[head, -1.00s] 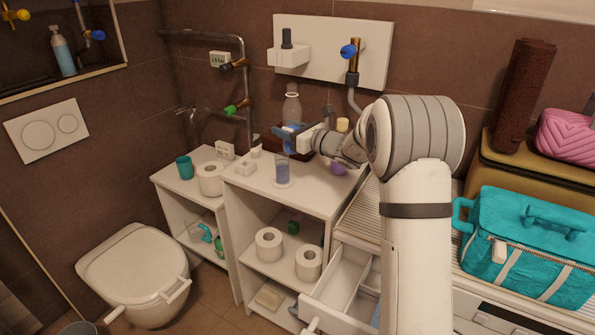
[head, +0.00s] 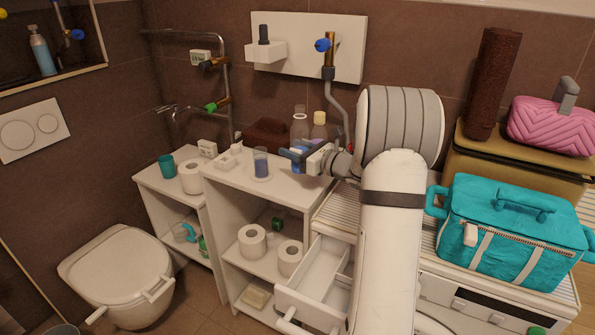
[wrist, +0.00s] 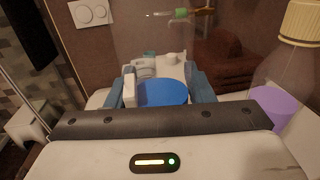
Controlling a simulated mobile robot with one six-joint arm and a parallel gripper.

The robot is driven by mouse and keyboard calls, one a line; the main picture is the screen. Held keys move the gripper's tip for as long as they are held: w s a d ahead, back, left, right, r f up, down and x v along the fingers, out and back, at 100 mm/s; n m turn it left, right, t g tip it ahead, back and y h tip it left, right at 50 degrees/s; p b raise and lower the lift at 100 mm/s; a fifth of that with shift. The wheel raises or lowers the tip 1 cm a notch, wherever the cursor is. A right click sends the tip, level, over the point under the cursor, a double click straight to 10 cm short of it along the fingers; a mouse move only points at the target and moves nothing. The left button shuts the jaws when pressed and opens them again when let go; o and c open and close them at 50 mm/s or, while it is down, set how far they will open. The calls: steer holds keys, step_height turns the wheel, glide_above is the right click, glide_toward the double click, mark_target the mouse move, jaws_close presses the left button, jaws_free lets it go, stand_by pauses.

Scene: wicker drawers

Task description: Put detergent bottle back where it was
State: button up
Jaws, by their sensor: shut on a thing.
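My gripper (head: 303,156) is shut on a clear bottle (head: 299,122) with blue liquid. The bottle is roughly upright over the right part of the white cabinet's top (head: 237,180). I cannot tell whether its base touches the top. In the wrist view, the blue liquid (wrist: 162,93) shows as a disc between the two blue fingers, with the clear upper bottle above it. A second bottle (head: 319,131), with a yellow cap, stands close to the right of the held one. In the wrist view, this second bottle (wrist: 272,98) has purple liquid.
Wall pipes (head: 338,95) rise behind the bottles. An open white drawer (head: 312,282) sticks out below. A teal bag (head: 510,235) is at right.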

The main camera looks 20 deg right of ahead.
mark_target(297, 165)
steer(key=shift+s+d+f+b, duration=0.1)
steer(key=shift+d+f+b, duration=0.05)
steer(key=shift+f, duration=1.15)
steer(key=shift+d+f+b, duration=0.15)
steer(key=shift+f, duration=1.15)
steer(key=o, duration=1.1)
steer(key=shift+o, duration=0.2)
steer(key=shift+r, duration=0.15)
steer(key=v, duration=0.7)
steer(key=shift+s, duration=0.2)
